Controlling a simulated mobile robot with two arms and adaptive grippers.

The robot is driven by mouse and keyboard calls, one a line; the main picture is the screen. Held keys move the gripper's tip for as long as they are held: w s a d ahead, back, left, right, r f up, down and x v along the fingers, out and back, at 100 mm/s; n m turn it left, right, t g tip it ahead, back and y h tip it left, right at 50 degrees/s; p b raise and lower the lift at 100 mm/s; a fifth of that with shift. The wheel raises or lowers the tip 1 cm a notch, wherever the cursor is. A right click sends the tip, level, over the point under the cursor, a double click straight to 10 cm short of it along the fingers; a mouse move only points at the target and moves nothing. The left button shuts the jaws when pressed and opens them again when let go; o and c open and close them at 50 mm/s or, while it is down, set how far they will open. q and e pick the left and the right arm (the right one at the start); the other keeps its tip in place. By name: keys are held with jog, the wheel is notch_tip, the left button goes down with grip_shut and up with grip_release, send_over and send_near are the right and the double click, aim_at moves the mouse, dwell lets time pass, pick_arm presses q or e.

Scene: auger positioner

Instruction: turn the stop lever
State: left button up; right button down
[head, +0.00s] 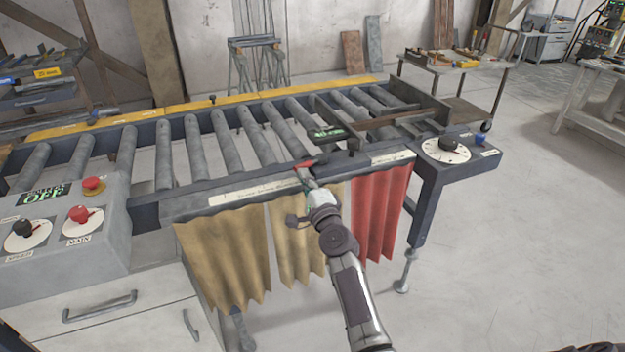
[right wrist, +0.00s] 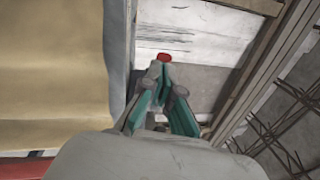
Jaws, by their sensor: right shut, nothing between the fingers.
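The stop lever, with a red handle (head: 305,163), is at the front rail of the roller conveyor (head: 163,155), above the curtains. Its red end (right wrist: 164,57) shows just past my fingertips in the right wrist view. My right gripper (head: 306,178) reaches up from below to the front of the rail, right at the red handle. Its fingers (right wrist: 163,80) are shut with nothing between them. They look very close to the handle; I cannot tell whether they touch it. The lever's pivot is hard to make out. My left gripper is not in view.
Tan (head: 225,255) and red curtains (head: 380,205) hang under the rail. A control box (head: 70,225) with knobs stands at left, and a dial (head: 446,150) at the right end. A small green-lettered display (head: 328,134) sits behind the handle. Floor at right is clear.

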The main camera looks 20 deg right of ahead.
jog(key=shift+w+a, duration=0.5)
jog(key=shift+w, duration=0.4)
